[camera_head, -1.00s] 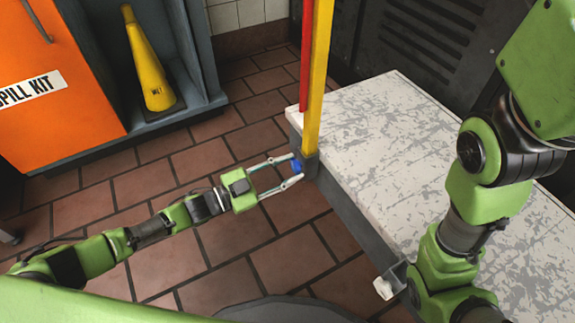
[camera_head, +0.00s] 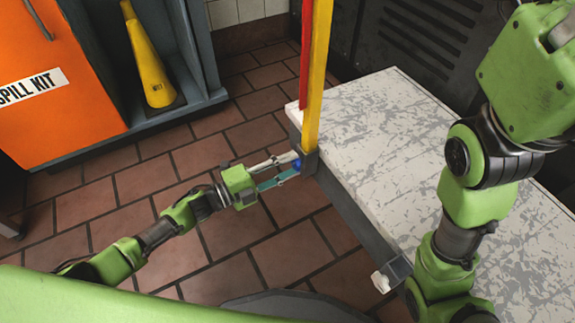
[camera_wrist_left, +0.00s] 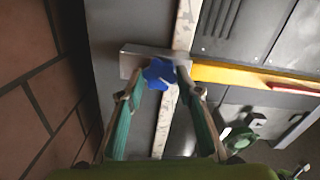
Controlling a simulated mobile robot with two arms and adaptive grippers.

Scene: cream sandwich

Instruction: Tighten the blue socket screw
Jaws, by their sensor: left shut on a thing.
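A yellow post (camera_head: 318,75) stands upright in the socket. My left gripper (camera_head: 292,164) is shut on the blue screw, with one fingertip on each side of it. The fingers partly hide the screw in the head view. My right arm shows at the right, but its gripper is out of view.
A scratched white platform (camera_head: 390,140) fills the middle right. A second grey socket (camera_head: 397,271) with a white screw (camera_head: 381,283) is at its front corner. An orange spill kit cabinet (camera_head: 65,110) and yellow cone (camera_head: 150,65) are left.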

